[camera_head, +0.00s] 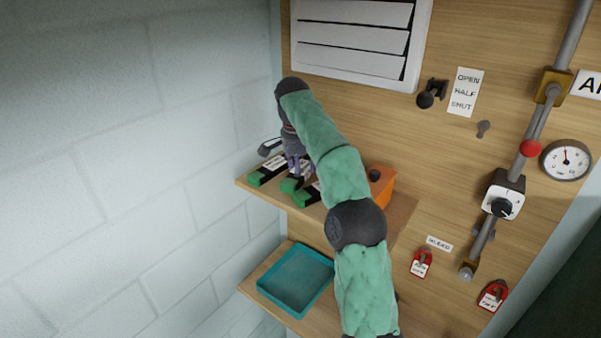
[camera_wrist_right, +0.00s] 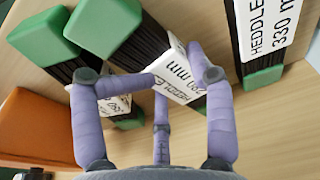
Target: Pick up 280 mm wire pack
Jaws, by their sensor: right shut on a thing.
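The 280 mm wire pack (camera_wrist_right: 150,45) has a green end, black wires and a white label reading 280 mm. It is the middle of three packs in the right wrist view. My right gripper (camera_wrist_right: 172,78) is shut on it, its fingers around the labelled part. In the head view my right gripper (camera_head: 297,163) points down over the shelf, and the pack's green end (camera_head: 290,186) shows below it. I cannot tell whether the pack still touches the shelf. My left gripper is not in view.
A 330 mm pack (camera_wrist_right: 262,40) lies on one side and another pack (camera_wrist_right: 48,38) close on the other. An orange box (camera_head: 382,186) stands on the shelf (camera_head: 398,212). A teal tray (camera_head: 297,280) sits below; a pale wall is at left.

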